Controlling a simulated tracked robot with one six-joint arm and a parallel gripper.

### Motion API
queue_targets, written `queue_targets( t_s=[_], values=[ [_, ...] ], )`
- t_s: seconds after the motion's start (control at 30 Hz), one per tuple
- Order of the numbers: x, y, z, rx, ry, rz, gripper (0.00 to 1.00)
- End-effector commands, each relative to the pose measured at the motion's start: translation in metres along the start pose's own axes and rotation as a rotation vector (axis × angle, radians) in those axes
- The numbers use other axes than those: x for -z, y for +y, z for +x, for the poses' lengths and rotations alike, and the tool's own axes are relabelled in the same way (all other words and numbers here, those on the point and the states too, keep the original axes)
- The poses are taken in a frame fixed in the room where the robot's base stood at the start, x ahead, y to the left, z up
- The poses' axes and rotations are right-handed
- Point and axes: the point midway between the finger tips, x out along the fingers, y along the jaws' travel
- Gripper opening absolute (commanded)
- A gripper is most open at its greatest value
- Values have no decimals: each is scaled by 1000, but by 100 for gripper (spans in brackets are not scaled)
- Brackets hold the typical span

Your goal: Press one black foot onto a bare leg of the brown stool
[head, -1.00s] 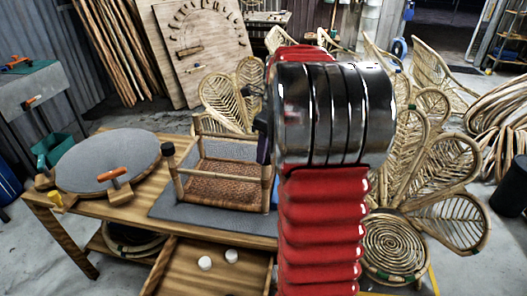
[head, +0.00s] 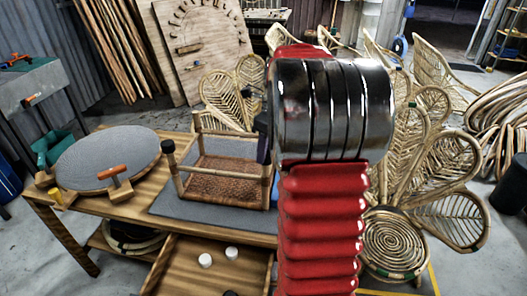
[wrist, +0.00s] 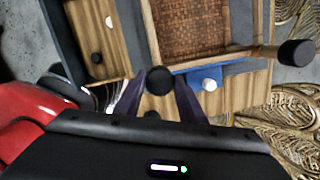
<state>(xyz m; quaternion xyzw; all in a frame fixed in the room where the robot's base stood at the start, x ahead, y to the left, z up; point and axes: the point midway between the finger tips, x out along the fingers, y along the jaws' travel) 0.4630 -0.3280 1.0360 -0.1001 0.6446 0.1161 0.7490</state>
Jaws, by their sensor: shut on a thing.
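The brown stool (head: 222,183) lies with its woven seat down and legs up on a grey mat. One leg at the left wears a black foot (head: 168,146); in the wrist view a footed leg (wrist: 297,53) points right. My gripper (wrist: 159,88) is shut on a black foot (wrist: 159,79). A bare leg end (wrist: 190,67) shows right beside the held foot; I cannot tell whether they touch.
An open drawer (head: 190,270) holds white feet (head: 205,260) and a dark piece (head: 230,293). A round grey pad (head: 107,158) with an orange-handled clamp (head: 112,171) lies left on the bench. A blue tray (wrist: 205,74) shows near the gripper. Rattan chairs (head: 395,240) stand to the right.

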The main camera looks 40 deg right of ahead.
Motion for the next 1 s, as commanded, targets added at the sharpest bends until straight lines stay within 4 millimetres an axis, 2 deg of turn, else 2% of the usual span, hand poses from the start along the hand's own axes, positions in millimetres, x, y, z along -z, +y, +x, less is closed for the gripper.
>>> queue_targets(
  t_s=[0.47, 0.5, 0.8, 1.0],
  values=[
    [1, 0, 3, -1, 1, 0, 15],
    [1, 0, 3, -1, 1, 0, 37],
    [1, 0, 2, 0, 0, 0, 58],
    [0, 0, 2, 0, 0, 0, 58]
  ],
)
